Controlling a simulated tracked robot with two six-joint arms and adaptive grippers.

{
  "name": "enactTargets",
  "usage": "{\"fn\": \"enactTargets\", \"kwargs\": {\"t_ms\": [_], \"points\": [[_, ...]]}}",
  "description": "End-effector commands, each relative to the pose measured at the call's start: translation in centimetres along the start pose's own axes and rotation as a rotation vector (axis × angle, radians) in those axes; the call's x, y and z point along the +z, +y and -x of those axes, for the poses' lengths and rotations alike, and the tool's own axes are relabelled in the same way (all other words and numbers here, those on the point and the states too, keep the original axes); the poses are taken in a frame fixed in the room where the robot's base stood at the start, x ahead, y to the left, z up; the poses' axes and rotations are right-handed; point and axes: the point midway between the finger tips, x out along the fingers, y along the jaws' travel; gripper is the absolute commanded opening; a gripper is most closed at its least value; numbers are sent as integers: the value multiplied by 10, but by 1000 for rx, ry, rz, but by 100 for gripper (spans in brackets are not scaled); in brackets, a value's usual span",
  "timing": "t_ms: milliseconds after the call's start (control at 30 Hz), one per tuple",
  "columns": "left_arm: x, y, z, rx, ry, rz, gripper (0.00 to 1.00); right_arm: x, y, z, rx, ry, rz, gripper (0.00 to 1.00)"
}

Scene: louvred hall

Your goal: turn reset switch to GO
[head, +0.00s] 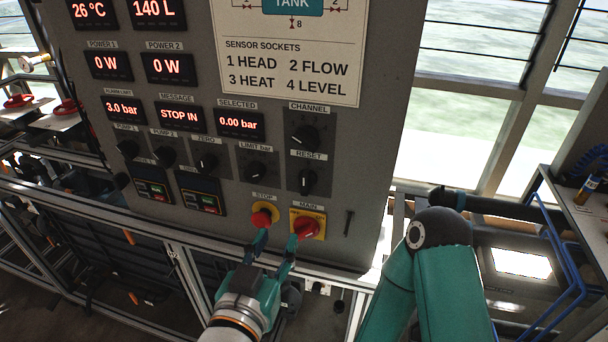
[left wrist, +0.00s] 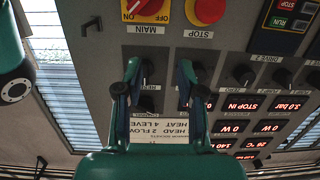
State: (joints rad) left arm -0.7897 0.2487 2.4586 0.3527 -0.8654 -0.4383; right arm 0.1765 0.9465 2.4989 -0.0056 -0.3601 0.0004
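The reset switch (head: 307,180) is a small black knob under the RESET label on the grey panel (head: 345,150); its pointer looks roughly upright, and its position marks are too small to read. My left gripper (head: 276,241) is open and empty, its fingertips in front of the panel's lower edge, below the switch in the head view. In the left wrist view, which is upside down, the reset switch (left wrist: 147,68) shows partly hidden behind one finger of the left gripper (left wrist: 160,75). I cannot tell any contact with the knob. My right gripper is not in view.
The red STOP button (head: 262,218) and red MAIN switch (head: 306,228) sit just above the left fingertips. The channel knob (head: 305,135) is above the reset switch, and the limit knob (head: 256,172) is to its left. A teal link of mine stands at the lower right.

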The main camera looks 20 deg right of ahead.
Motion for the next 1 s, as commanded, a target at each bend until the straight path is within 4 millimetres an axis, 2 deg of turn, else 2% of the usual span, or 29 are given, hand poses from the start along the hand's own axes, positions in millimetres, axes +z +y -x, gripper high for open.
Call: {"fn": "enactTargets", "kwargs": {"t_ms": [33, 133, 367, 733, 1000], "points": [[-19, 9, 6, 11, 41, -8, 39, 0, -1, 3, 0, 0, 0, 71], [-39, 18, 14, 21, 90, -17, 39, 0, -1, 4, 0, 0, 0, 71], [-48, 21, 7, 23, 112, -22, 39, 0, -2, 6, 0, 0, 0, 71], [-53, 22, -40, 23, 107, -22, 39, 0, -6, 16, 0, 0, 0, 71], [-59, 23, -77, 22, 107, -21, 39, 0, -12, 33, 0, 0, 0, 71]]}}
